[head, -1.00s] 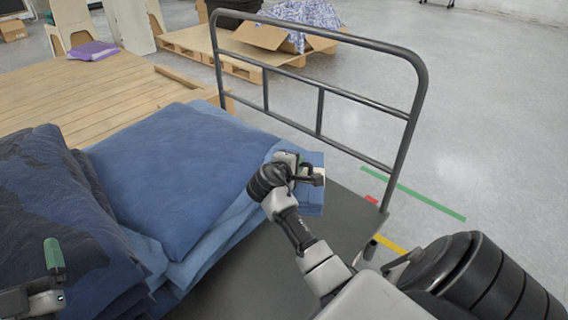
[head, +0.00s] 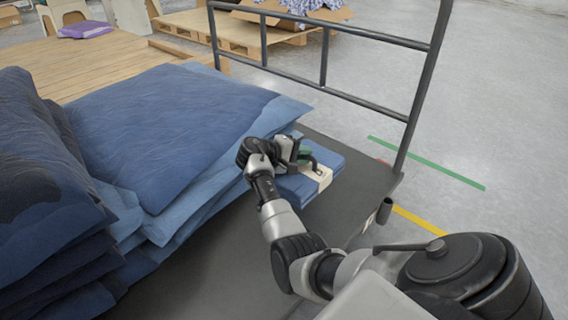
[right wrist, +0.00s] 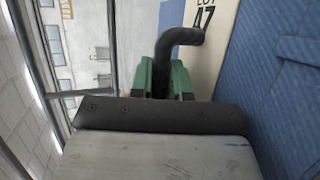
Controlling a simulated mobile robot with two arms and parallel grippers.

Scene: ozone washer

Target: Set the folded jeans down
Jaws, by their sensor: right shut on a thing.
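The folded jeans (head: 318,168) are a small blue bundle with a cream band, low over the grey cart deck (head: 345,212), right of the big denim stacks. I cannot tell whether they touch the deck. In the right wrist view the blue denim (right wrist: 275,80) fills the right side, beside the cream band (right wrist: 212,45) with printed lettering. The green fingers (right wrist: 170,80) are at the band. My left gripper is not in view.
Tall stacks of blue denim (head: 165,125) and darker denim (head: 45,180) fill the cart's left side. A grey rail (head: 425,85) stands along its far edge. Bare deck lies in front of the jeans. A wooden pallet (head: 95,60) is behind.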

